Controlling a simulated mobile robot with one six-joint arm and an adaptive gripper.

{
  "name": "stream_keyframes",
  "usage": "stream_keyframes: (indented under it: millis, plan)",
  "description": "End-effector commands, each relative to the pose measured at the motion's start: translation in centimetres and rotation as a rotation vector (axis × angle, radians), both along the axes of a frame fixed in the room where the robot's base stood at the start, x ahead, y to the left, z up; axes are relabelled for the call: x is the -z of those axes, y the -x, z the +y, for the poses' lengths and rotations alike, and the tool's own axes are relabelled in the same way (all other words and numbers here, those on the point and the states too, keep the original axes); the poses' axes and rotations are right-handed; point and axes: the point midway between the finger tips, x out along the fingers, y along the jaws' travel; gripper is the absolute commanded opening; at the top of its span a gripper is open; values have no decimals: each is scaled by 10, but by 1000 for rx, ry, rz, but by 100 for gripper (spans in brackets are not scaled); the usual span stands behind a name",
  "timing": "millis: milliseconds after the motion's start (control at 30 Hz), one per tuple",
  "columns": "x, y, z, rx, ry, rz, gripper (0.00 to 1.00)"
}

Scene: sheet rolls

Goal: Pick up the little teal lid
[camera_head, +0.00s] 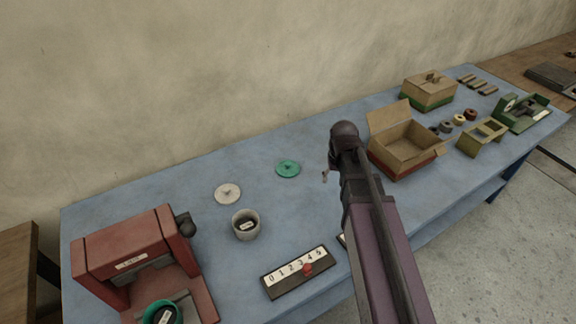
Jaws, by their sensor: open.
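The little teal lid (288,169) lies flat on the blue table, a round disc with a small knob at its centre. My gripper (326,177) is just right of the lid in the picture and apart from it. Only a small part of the gripper shows past my dark wrist, and the rest is hidden behind my arm. It is open, and I see nothing held in it.
A pale lid (228,194) and grey cup (246,225) stand left of the teal lid. A red press (124,258) with a teal-rimmed cup (161,313), a numbered board (297,272) and an open carton (404,151) surround it. Bare blue table (262,150) lies behind the lid.

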Motion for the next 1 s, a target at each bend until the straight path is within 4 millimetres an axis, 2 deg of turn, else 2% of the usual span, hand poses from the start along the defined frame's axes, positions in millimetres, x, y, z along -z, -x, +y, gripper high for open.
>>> stream_keyframes:
  millis: [33, 100, 300, 400, 600, 1000]
  plan:
    - [-9, -29, 19, -30, -2, -8, 76]
    - [-14, -54, 42, -70, -5, -20, 76]
    - [-28, -110, 107, -171, -12, -50, 76]
    - [-32, -127, 130, -207, -15, -61, 76]
    - [-35, -139, 152, -238, -17, -71, 76]
    - [-33, -139, 152, -238, -17, -72, 76]
